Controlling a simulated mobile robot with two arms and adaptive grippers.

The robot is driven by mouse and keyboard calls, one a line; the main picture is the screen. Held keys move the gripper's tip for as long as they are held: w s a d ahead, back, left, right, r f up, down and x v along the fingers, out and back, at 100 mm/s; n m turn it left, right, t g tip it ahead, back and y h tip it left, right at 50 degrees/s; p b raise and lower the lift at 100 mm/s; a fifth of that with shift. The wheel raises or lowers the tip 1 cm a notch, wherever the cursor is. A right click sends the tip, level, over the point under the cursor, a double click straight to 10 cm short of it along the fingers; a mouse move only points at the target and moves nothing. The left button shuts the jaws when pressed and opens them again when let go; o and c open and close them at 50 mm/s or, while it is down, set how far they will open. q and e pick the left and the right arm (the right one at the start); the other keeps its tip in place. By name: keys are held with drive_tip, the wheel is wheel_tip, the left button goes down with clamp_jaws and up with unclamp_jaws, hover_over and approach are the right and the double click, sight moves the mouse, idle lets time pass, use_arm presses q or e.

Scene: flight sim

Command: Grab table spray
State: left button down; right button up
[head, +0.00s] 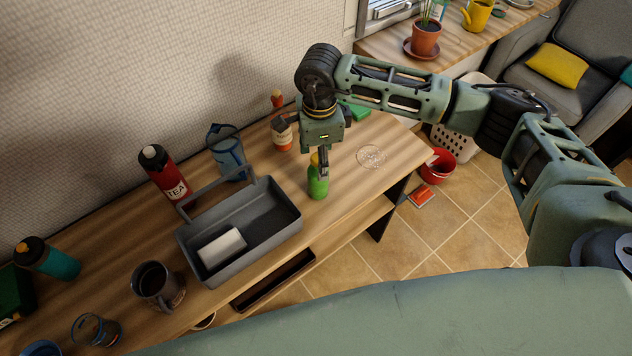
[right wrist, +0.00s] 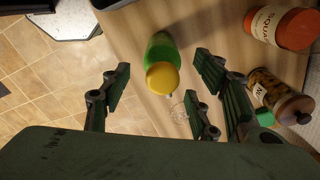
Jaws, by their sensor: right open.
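A small green bottle with a yellow cap (head: 318,185), which looks like the spray, stands upright near the front edge of the wooden table. My right gripper (head: 322,160) points down at its top and partly hides the cap. In the right wrist view the bottle (right wrist: 160,52) shows cap-first, just ahead of the spread fingers. My right gripper (right wrist: 163,88) is open and empty, with one finger left of the bottle and two on the right. I cannot tell whether any finger touches it. My left gripper is out of view.
A clear glass (head: 371,157) is to the right. A red bucket (head: 438,167) is on the floor.

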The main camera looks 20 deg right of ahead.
drive_tip(key=shift+s+f, duration=0.1)
drive_tip(key=shift+f, duration=0.4)
drive_tip(key=shift+s+f+p, duration=0.1)
drive_tip(key=shift+f+p, duration=0.3)
drive_tip(key=shift+f, duration=0.4)
wheel_tip(320, 180, down, 5)
drive_tip(key=p, duration=0.2)
drive_tip(key=shift+a+f+p, duration=0.1)
drive_tip(key=shift+f+p, duration=0.05)
drive_tip(key=shift+p, duration=0.15)
drive_tip(key=shift+f, duration=0.25)
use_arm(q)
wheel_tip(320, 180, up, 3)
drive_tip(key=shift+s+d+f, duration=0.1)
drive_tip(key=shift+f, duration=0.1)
use_arm(e)
drive_tip(key=c, duration=1.4)
drive_tip(key=shift+r, duration=0.1)
